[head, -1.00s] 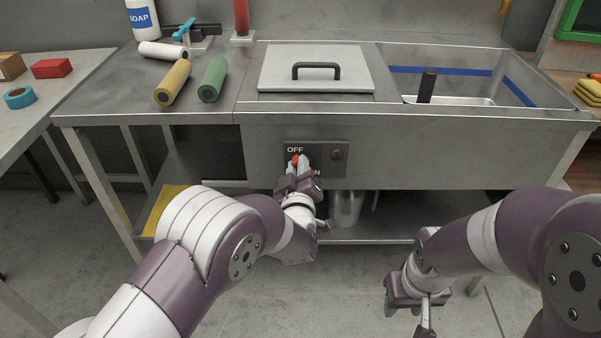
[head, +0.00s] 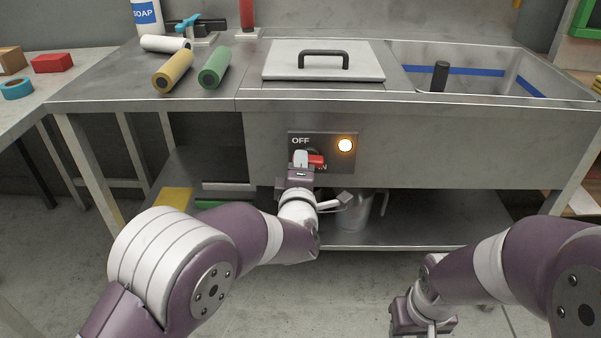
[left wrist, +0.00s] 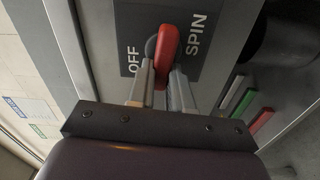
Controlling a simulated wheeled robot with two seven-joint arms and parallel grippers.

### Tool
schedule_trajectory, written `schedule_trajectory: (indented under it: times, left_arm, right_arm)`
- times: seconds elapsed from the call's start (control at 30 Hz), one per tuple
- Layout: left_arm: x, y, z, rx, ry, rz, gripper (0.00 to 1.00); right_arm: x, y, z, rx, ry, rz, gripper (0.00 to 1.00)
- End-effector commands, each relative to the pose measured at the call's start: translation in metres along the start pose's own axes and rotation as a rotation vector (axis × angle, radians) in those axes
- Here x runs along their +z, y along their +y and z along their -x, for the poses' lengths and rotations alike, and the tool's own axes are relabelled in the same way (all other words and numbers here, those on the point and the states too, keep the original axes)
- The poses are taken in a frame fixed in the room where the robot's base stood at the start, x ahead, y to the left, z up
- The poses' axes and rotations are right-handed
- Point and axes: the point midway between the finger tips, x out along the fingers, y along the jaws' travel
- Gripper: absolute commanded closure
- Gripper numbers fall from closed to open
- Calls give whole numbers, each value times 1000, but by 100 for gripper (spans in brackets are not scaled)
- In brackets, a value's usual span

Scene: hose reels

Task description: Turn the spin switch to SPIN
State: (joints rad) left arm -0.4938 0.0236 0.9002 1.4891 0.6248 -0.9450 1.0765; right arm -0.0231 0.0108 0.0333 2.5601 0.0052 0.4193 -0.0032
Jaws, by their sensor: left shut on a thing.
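The spin switch has a red handle (head: 316,160) on a dark panel (head: 325,139) marked OFF at its upper left, on the front of the steel sink unit. The handle points right in the head view. A lamp (head: 345,146) on the panel glows orange. My left gripper (head: 303,159) is at the switch and partly hides the lower label. In the left wrist view its fingers (left wrist: 161,82) are shut on the red handle (left wrist: 166,48), which lies between the words OFF and SPIN. My right gripper (head: 423,314) hangs low at right, its fingertips cut off by the frame edge.
The steel counter (head: 120,82) bears a yellow roll (head: 173,72), a green roll (head: 214,68) and a lidded cover (head: 324,66). A sink basin is at right. A clear jug (head: 357,211) stands on the lower shelf (head: 430,220), below my left gripper.

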Motion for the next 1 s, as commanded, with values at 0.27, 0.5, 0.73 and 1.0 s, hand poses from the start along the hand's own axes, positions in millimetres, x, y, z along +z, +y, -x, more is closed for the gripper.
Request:
schedule_trajectory:
  times: [0.27,0.5,0.73,1.0]
  left_arm:
    - [0,-4,0,-1,0,89,100]
    - [0,-3,0,-2,0,111,100]
    - [0,-3,0,-2,0,112,100]
    - [0,-3,0,-2,0,110,55]
  right_arm:
    - [2,0,-13,0,0,0,57]
    - [2,0,-15,0,0,0,57]
    - [2,0,-14,0,0,0,57]
    - [2,0,-14,0,0,0,57]
